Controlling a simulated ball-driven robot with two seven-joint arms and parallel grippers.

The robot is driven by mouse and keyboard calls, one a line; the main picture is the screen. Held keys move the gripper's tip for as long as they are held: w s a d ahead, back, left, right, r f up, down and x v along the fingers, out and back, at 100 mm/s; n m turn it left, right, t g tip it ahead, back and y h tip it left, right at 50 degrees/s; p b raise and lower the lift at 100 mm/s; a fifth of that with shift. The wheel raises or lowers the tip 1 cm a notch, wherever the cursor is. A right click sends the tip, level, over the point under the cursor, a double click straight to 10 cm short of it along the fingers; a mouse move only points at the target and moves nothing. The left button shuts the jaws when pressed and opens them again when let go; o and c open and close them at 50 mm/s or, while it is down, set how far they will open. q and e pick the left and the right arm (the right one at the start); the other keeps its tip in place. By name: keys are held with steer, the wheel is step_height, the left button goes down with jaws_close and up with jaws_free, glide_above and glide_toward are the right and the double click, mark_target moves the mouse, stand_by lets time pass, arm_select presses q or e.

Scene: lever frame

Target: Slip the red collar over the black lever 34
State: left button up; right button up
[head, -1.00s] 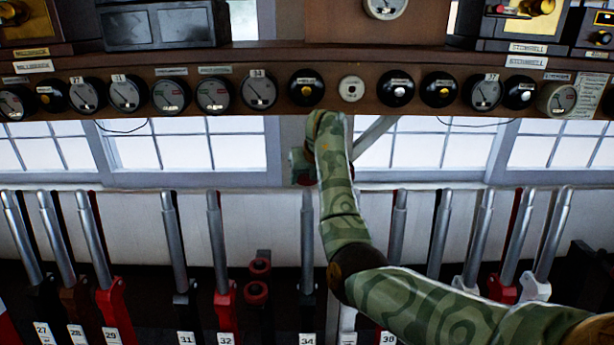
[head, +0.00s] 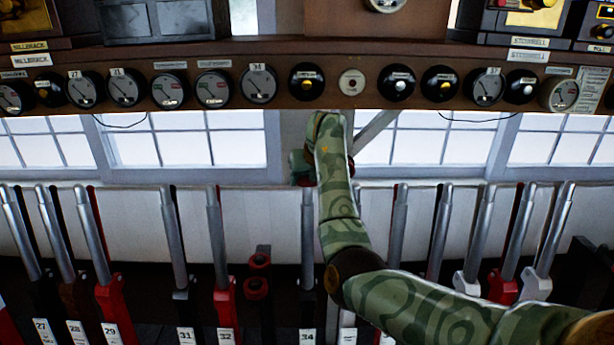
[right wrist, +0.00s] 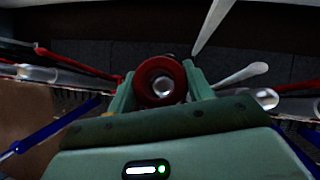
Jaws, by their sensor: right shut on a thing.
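The red collar (right wrist: 145,84) sits between the two fingers of my right gripper (right wrist: 160,84) in the right wrist view, its opening facing the camera. A bright round metal end shows through the opening. In the head view my right gripper (head: 303,168) is just above the silver top of lever 34 (head: 307,235), with a little red visible at it. The lever stands upright over its 34 label. I cannot tell whether the collar is around the lever's tip or just above it. My left gripper is not in view.
Other silver-topped levers stand on both sides, including 32 (head: 217,240) and 31 (head: 174,240). A shelf with gauges (head: 259,84) runs above, before the windows.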

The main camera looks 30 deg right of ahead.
mark_target(309, 189)
steer(key=shift+s+a+f+b, duration=0.15)
steer(key=shift+f+b, duration=0.45)
steer(key=shift+f, duration=0.45)
steer(key=shift+s+f+b, duration=0.15)
steer(key=shift+f+b, duration=0.4)
steer(key=shift+f, duration=0.45)
steer(key=o, duration=1.2)
steer(key=shift+c, duration=0.2)
steer(key=p+v, duration=0.3)
steer(key=shift+w+r, duration=0.1)
steer(key=p+v, duration=0.6)
steer(key=p, duration=0.1)
